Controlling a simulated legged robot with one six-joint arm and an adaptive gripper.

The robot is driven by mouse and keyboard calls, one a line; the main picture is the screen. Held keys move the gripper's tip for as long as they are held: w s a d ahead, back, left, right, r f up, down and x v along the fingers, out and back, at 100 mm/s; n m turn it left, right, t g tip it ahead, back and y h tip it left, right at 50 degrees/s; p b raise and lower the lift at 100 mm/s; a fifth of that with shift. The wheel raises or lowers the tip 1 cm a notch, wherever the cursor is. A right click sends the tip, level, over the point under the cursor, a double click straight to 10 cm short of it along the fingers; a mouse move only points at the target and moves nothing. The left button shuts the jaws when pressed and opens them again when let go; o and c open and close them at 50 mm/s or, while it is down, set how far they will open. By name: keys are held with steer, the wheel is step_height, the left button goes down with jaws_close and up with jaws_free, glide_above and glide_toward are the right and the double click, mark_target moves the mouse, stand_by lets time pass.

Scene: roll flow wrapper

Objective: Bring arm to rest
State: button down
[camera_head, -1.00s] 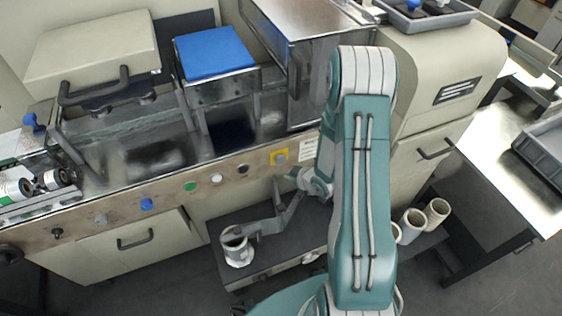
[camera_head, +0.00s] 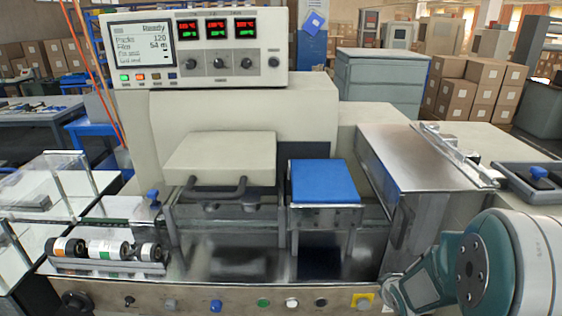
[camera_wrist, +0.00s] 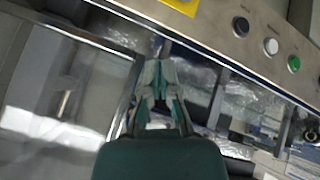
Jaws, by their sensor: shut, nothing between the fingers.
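My arm (camera_head: 500,262), teal and white, is folded at the lower right of the head view, in front of the machine's right side. In the wrist view my gripper (camera_wrist: 159,70) is shut and empty. Its fingertips come together near the picture's middle, below the machine's panel edge. In the head view I cannot make out the fingers; the arm's own links and the picture edge hide them.
The control strip has a green button (camera_head: 263,303) and a white button (camera_head: 292,303); the wrist view also shows the green one (camera_wrist: 294,64). A blue pad (camera_head: 323,181) and a metal housing (camera_head: 425,165) stand behind. Clear film-like material (camera_wrist: 195,78) lies beyond the fingers.

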steer(key=s+a+r+m+g+h, duration=0.1)
steer(key=s+a+r+m, duration=0.1)
steer(key=s+r, duration=0.35)
steer(key=s+a+r+m, duration=0.1)
steer(key=s+a+r, duration=0.2)
steer(key=r, duration=0.6)
steer(key=s+a+r+m+y, duration=0.1)
steer(key=s+a+r, duration=0.1)
steer(key=s, duration=0.5)
steer(key=s+a+r+m+g+y, duration=0.1)
steer(key=s+a+r, duration=0.2)
steer(key=s, duration=0.4)
steer(key=shift+a+r, duration=0.3)
steer(key=shift+a, duration=0.3)
steer(key=shift+s, duration=0.15)
